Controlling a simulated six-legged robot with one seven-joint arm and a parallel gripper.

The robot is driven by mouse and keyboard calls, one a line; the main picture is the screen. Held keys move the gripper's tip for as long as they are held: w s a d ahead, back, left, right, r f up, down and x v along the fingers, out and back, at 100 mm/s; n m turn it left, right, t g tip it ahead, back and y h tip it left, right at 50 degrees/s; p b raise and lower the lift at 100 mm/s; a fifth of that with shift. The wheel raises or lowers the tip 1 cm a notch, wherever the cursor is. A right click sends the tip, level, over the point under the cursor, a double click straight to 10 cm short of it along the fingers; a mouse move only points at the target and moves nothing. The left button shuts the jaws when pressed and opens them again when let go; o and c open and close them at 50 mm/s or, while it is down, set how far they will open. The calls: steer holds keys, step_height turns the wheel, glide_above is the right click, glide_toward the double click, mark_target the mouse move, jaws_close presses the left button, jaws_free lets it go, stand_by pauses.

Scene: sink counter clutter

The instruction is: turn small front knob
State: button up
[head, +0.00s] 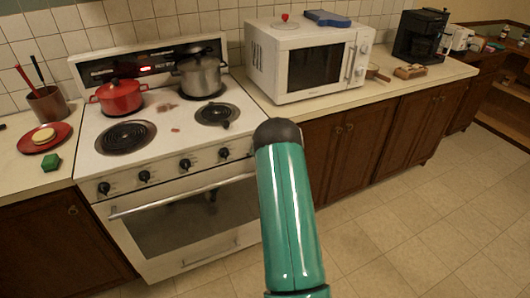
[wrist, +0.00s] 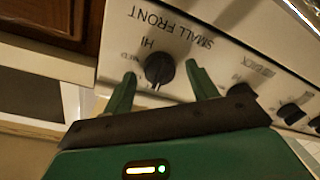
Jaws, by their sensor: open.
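The small front knob (wrist: 159,68) is black and round, on the white stove panel, and shows in the wrist view. The upside-down words "SMALL FRONT" and "HI" are printed beside it. My gripper (wrist: 160,73) is open, with one green finger on each side of the knob. Gaps show between the fingertips and the knob, and I cannot tell whether either touches it. In the head view my arm covers the gripper and the right end of the stove's front panel, so I cannot pick out this knob there.
The stove (head: 168,157) has other black knobs (head: 144,176) along its front and an oven handle (head: 182,196) below. A red pot (head: 119,98) and a steel pot (head: 201,74) stand on the back burners. A microwave (head: 307,62) is on the right counter. Floor (head: 390,225) is clear at right.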

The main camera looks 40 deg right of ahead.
steer(key=v, duration=1.3)
steer(key=shift+s, duration=0.35)
steer(key=shift+r, duration=0.1)
